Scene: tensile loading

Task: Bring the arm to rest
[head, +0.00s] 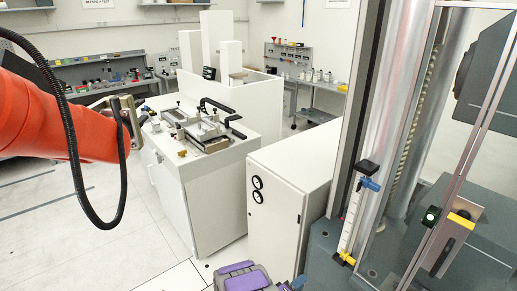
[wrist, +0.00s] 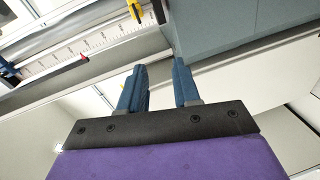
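My gripper (wrist: 159,66) shows in the wrist view as two blue fingers on a black bar, with a purple body below. The fingers stand apart and nothing is between them, so it is open and empty. In the wrist view the machine's ruler (wrist: 92,40) lies beyond the fingers at the upper left.
A white cabinet (head: 275,210) stands left of the machine. A white bench (head: 215,178) behind it carries metal fixtures with black handles. An orange link with a hanging black cable reaches in at the left; whose it is, I cannot tell. Pale floor (head: 100,235) is clear at lower left.

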